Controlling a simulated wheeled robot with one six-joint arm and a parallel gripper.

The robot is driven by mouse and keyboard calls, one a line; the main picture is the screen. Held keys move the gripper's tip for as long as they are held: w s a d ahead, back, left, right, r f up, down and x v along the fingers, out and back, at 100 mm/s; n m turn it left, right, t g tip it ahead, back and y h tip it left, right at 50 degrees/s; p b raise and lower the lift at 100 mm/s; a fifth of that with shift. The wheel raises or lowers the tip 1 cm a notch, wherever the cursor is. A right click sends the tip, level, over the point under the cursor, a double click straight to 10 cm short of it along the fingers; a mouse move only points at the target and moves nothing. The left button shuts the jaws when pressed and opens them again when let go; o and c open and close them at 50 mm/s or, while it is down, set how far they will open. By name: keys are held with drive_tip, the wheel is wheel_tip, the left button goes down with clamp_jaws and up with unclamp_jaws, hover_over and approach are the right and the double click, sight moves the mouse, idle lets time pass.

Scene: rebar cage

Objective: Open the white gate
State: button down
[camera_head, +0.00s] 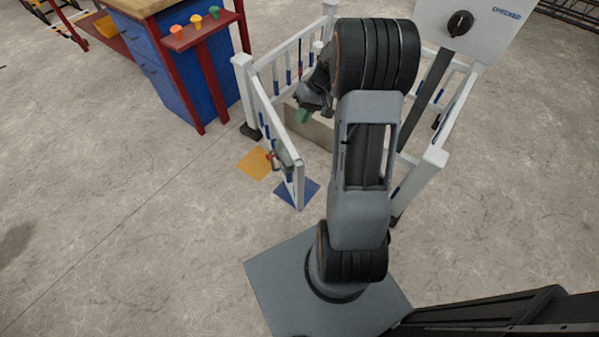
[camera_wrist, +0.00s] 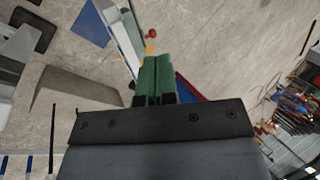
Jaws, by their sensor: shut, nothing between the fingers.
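The white gate (camera_head: 275,120) runs from the left white post (camera_head: 241,72) toward me and stands swung out at an angle from the fence line. Its free end is above a blue floor square (camera_head: 305,190). A latch with a red knob (camera_head: 269,157) sits near that end. My gripper (camera_head: 303,116) has green fingertips pressed together and empty, on the enclosure side of the gate. In the wrist view, the fingers (camera_wrist: 157,72) are close to the white rail (camera_wrist: 121,35) and red knob (camera_wrist: 152,33). I cannot tell whether they touch the gate. My arm hides part of the enclosure.
A concrete block (camera_head: 315,128) lies inside the white fence. The right fence post (camera_head: 434,158) stands beside my arm. A "CHECKED" panel (camera_head: 468,25) is at the back right. A blue cabinet (camera_head: 170,75) with a red shelf stands left.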

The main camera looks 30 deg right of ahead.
sight(297, 160)
drive_tip(key=w+d+f+t+y+b, duration=0.1)
drive_tip(key=d+f+y+b, duration=0.2)
drive_tip(key=f, duration=0.7)
drive_tip(key=d+f+t+b, duration=0.1)
drive_tip(key=d+f+b, duration=0.2)
drive_tip(key=d+f, duration=0.45)
drive_tip(key=shift+m, duration=0.3)
drive_tip(key=b+x, duration=0.1)
drive_tip(key=x, duration=0.3)
drive_tip(key=a+r+b+x, duration=0.1)
drive_tip(key=x, duration=0.4)
drive_tip(key=b+x, duration=0.1)
drive_tip(key=x, duration=0.4)
drive_tip(key=shift+s+a+r, duration=0.2)
drive_tip(key=shift+a, duration=0.05)
drive_tip(key=shift+w+a+b, duration=0.1)
drive_tip(key=shift+a+b, duration=0.25)
drive_tip(key=shift+a, duration=0.25)
